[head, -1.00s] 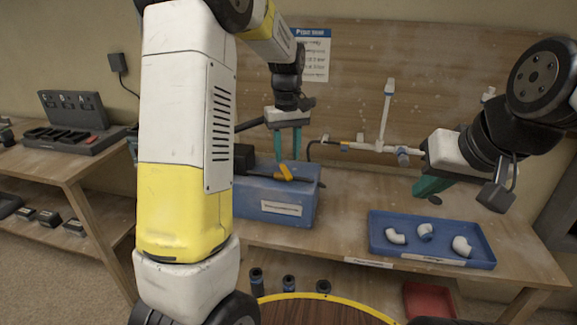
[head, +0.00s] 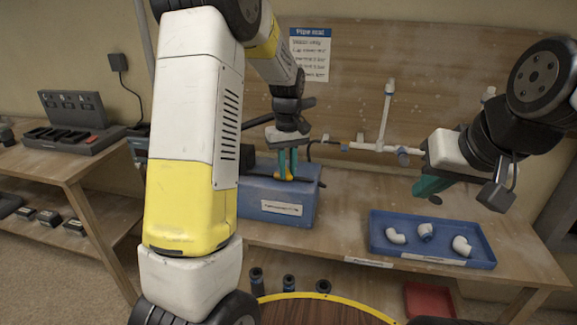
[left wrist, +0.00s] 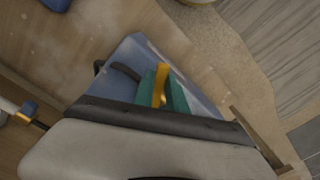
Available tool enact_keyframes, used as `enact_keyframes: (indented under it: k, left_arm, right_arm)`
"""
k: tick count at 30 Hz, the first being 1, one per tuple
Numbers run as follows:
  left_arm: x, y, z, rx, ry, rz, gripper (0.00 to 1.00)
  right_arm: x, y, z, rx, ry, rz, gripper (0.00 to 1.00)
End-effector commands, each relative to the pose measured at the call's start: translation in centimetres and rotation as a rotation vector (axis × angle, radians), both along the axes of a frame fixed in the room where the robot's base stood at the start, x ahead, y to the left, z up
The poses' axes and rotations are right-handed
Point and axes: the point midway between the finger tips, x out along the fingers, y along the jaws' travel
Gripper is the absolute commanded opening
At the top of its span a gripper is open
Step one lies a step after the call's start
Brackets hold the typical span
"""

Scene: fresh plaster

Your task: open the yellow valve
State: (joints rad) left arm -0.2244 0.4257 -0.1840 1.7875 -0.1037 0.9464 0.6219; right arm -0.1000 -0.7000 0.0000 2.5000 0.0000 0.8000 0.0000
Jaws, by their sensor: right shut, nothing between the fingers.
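The yellow valve (head: 284,178) is on the blue box (head: 255,205) on the workbench, partly hidden by my left gripper. My left gripper (head: 288,176) points down over the box, with its green fingers on either side of the valve's yellow handle. In the left wrist view, the yellow handle (left wrist: 160,84) stands between the green fingers (left wrist: 163,92), which appear closed against it. My right gripper (head: 430,187) is shut and empty, above the bench behind the blue tray, away from the valve.
The blue tray (head: 392,255) at the right holds white pipe elbows and a blue-and-white fitting. White piping (head: 385,118) stands behind it against the wooden back panel. A black pipe runs along the box top. A side bench (head: 60,160) stands left.

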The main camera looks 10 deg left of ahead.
Motion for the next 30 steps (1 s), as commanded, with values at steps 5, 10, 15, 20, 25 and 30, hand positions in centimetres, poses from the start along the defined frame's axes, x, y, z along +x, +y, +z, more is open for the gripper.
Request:
enact_keyframes:
  k: [5,10,15,20,25,30]
  left_arm:
    - [0.3,-0.3,0.0,0.001,0.0,0.09,0.0]
    - [1.3,-1.1,0.0,0.002,-0.003,0.373,0.0]
    - [2.2,-1.7,0.0,0.002,-0.005,0.621,0.0]
    - [2.4,-1.9,0.1,0.0,-0.004,0.703,0.0]
    - [2.4,-1.9,0.1,0.0,-0.004,0.702,0.0]
    - [3.0,-2.0,0.0,0.001,-0.004,0.825,0.0]
  right_arm:
    - [0.0,0.0,0.0,0.0,0.0,0.0,0.0]
    - [0.0,0.0,0.0,0.0,0.0,0.0,0.0]
    - [0.0,0.0,0.0,0.0,0.0,0.0,0.0]
    - [0.0,0.0,0.0,0.0,0.0,0.0,0.0]
    - [0.0,0.0,0.0,0.0,0.0,0.0,0.0]
    - [0.0,0.0,0.0,0.0,0.0,0.0,0.0]
